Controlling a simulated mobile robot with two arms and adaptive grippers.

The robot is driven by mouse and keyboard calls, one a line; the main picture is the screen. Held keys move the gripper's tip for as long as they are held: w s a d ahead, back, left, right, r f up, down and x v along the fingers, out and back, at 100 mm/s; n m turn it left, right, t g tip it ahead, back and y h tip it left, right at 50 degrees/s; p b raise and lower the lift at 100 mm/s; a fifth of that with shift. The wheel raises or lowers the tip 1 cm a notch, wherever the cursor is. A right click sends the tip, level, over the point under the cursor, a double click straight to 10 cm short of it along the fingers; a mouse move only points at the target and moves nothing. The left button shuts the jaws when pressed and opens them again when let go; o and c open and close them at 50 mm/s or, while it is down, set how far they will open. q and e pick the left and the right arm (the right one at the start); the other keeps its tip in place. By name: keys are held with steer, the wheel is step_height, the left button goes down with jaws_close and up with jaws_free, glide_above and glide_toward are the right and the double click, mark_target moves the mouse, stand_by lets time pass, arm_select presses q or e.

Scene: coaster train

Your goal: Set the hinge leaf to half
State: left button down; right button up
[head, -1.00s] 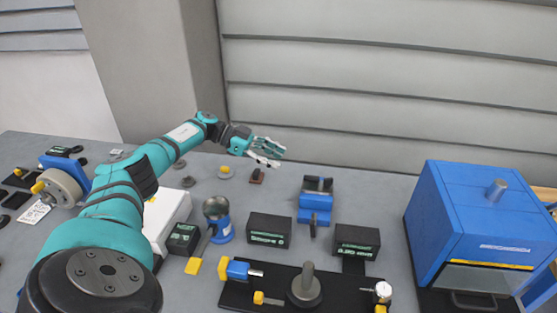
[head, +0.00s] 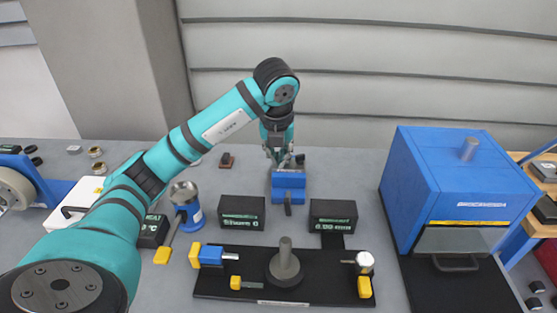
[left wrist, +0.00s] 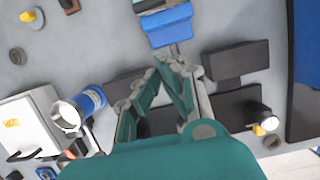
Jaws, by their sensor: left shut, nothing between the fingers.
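A blue block-like fixture (head: 288,183) stands at the middle of the bench, with a small dark upright handle at its front. It also shows at the top of the left wrist view (left wrist: 168,27). I cannot tell surely which part is the hinge leaf. My left gripper (head: 280,154) is above the back of the fixture in the head view and hides part of its top. In the left wrist view its fingers (left wrist: 174,62) converge and hold nothing, pointing towards the fixture. Contact cannot be made out. My right gripper is not in view.
Two black display boxes (head: 242,212) (head: 333,215) flank the front of the fixture. A black base plate (head: 240,283) with a grey post lies nearer. A blue cabinet (head: 455,185) stands at right. A blue and silver cup (head: 187,205) is at left.

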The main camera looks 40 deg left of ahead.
arm_select(q)
steer(key=w+a+f+p, duration=0.3)
steer(key=w+f+p, duration=0.1)
steer(key=w+f, duration=0.1)
steer(key=shift+f, duration=0.8)
steer(key=shift+w+a+r+b, duration=0.15)
steer(key=shift+w+r+b, duration=0.1)
steer(key=shift+r, duration=0.1)
steer(key=shift+w+a+r+b, duration=0.1)
steer(key=shift+a+r+b, duration=0.1)
steer(key=shift+r, duration=0.15)
steer(key=shift+f, duration=0.1)
